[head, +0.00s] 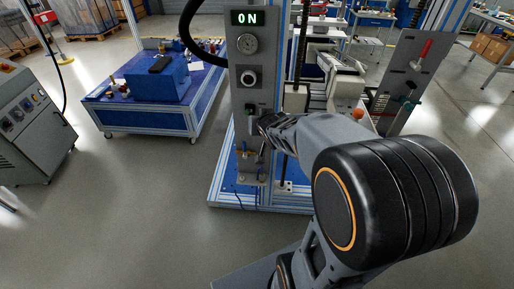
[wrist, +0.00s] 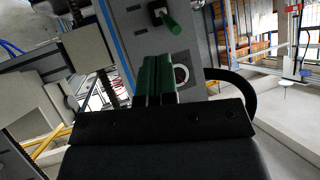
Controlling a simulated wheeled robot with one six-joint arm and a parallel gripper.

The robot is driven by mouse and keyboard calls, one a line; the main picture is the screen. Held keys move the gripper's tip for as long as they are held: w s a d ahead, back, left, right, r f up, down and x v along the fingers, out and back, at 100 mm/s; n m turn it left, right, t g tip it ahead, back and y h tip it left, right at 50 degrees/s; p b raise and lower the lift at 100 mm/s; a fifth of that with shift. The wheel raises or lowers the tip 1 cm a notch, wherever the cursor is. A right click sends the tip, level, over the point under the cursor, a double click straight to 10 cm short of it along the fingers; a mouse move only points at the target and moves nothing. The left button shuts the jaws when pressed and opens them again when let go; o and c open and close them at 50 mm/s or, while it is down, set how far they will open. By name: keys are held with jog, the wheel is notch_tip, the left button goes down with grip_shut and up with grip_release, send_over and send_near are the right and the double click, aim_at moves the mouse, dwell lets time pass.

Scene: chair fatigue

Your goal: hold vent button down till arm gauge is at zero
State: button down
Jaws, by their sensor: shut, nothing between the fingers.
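My gripper (wrist: 159,78) is shut and empty, its two green fingers together in the wrist view. They point at the grey control panel (wrist: 207,62). A round button with a pale ring (wrist: 182,74) sits on the panel just right of the fingertips, partly covered by them; I cannot tell whether they touch it. My gripper there is at the panel's lower right, largely hidden by my arm, and the button cannot be made out.
A green-handled lever (wrist: 168,20) stands out from the panel near the fingers. A blue-topped cart (head: 116,118) stands left; the floor between is clear.

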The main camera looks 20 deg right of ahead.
jog(key=w+f+t+y+b, duration=0.2)
jog(key=f+b, duration=0.3)
jog(key=f, duration=0.5)
jog(key=w+f+t+y+b, duration=0.2)
jog(key=w+f+y+b, duration=0.2)
jog(key=f, duration=0.6)
jog(key=shift+d+f+m+y+b, duration=0.15)
jog(key=shift+d+m+y+b, duration=0.2)
jog(key=shift+b, duration=0.9)
jog(key=shift+w, duration=0.15)
jog(key=w+d, duration=0.4)
jog(key=w, duration=0.3)
jog(key=shift+w+d+p, duration=0.2)
jog(key=shift+w+p, duration=0.05)
jog(key=shift+p, duration=0.15)
jog(key=shift+w+d, duration=0.1)
jog(key=shift+w, duration=0.1)
jog(key=shift+w+d+p, duration=0.1)
jog(key=shift+w+p, duration=0.1)
jog(key=shift+p, duration=0.1)
jog(key=shift+w+d, duration=0.2)
jog(key=shift+w, duration=0.1)
dwell(2.7)
